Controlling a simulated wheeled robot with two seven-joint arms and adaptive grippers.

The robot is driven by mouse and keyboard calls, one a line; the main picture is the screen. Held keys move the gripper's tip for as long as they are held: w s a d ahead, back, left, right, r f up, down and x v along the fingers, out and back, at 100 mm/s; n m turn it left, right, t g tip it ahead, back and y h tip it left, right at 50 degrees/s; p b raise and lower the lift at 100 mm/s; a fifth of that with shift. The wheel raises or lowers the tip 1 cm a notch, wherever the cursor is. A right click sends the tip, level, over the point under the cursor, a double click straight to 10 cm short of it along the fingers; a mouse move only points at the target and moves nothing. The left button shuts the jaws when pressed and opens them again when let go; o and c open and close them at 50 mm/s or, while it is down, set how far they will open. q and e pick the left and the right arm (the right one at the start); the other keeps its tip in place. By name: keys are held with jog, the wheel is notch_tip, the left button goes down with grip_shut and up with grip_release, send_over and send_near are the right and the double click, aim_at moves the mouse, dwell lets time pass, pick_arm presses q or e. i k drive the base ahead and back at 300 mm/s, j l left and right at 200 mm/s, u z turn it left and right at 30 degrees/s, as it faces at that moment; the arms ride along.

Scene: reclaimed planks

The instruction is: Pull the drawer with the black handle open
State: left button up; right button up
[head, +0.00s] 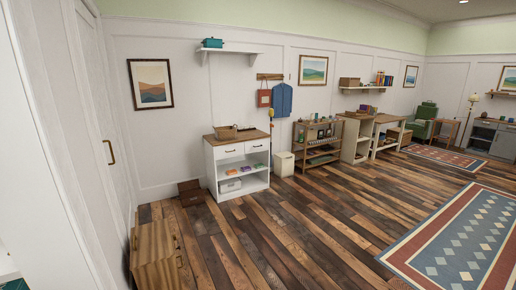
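A white cabinet (209,170) with a wooden top stands against the far wall, left of the middle. It has two drawers side by side under the top, a left drawer (230,152) and a right drawer (257,146). Both look shut. Each has a small dark handle, too small to tell whether one is black. A low wooden cabinet (155,262) at the lower left has handles on its right side, seen at a steep angle; their colour is unclear. Neither of my grippers is in view.
A brown box (190,192) lies on the floor left of the white cabinet, and a pale bin (284,164) stands right of it. Wooden shelves (299,150) stand further right. A patterned rug (460,245) covers the right floor. The plank floor (290,235) between is clear.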

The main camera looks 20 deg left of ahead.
aim_at(262, 144)
jog(key=u, duration=0.2)
jog(key=i, duration=2.55)
jog(key=i+u, duration=0.1)
jog(key=i, duration=0.45)
jog(key=i+l+u, duration=0.1)
jog(key=i, duration=0.4)
jog(key=i+l+u, duration=0.1)
jog(key=i+u, duration=0.2)
jog(key=i, duration=0.65)
jog(key=i+u, duration=0.15)
jog(key=i, duration=1.15)
